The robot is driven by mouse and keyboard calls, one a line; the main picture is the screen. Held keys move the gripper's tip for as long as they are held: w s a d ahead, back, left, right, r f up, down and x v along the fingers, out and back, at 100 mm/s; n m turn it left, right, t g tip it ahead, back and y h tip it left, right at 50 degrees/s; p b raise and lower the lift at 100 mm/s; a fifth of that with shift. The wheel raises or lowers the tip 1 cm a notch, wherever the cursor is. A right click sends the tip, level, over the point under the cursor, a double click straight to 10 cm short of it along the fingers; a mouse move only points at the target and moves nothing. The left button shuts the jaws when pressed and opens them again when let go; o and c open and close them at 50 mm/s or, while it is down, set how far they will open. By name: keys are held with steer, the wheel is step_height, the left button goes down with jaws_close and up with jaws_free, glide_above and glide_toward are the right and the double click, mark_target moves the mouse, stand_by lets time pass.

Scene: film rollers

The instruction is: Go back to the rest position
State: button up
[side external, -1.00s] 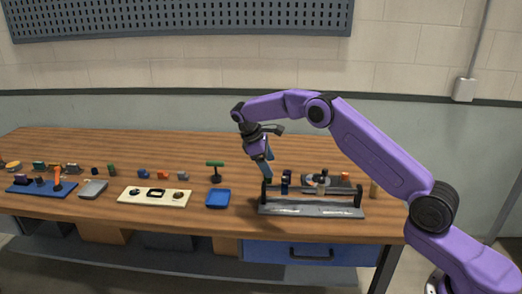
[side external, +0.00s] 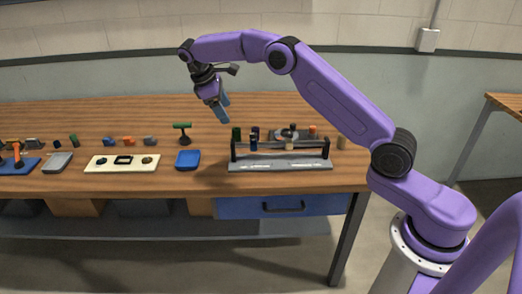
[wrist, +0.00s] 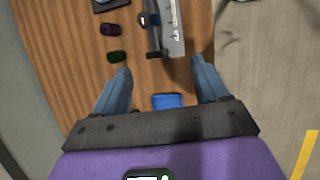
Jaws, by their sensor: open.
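My gripper (side external: 222,112) hangs in the air above the bench, up and left of the roller fixture, its fingers pointing down. In the wrist view my gripper (wrist: 161,66) has its two blue fingers wide apart with nothing between them. The roller fixture has a grey base (side external: 280,165) and a rod between two dark end posts. A dark blue roller (side external: 253,143) sits near the rod's left end. The fixture (wrist: 174,32) shows at the top of the wrist view, apart from the fingers.
A blue tray (side external: 187,160) lies left of the fixture; this tray (wrist: 167,101) also shows below the fingers in the wrist view. A green-topped stand (side external: 183,133), a cream board (side external: 122,164) and several small parts occupy the wooden bench (side external: 110,118). Air around my gripper is clear.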

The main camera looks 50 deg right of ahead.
steer(key=s+a+r+n+t+y, duration=0.1)
steer(key=s+a+r, duration=0.1)
steer(key=s+a, duration=0.35)
steer(key=s+a+r+n+y, duration=0.1)
steer(key=s+a+r, duration=0.1)
steer(key=s, duration=0.7)
steer(key=s+a+r+n+t+y, duration=0.15)
steer(key=s+a, duration=0.25)
steer(key=s, duration=0.4)
steer(key=s+d+f, duration=0.2)
steer(key=s+d, duration=0.1)
steer(key=s, duration=0.8)
steer(key=s+d+f+y, duration=0.1)
steer(key=s+d, duration=0.3)
steer(key=s, duration=0.8)
steer(key=shift+f+g, duration=0.45)
steer(key=shift+f, duration=0.05)
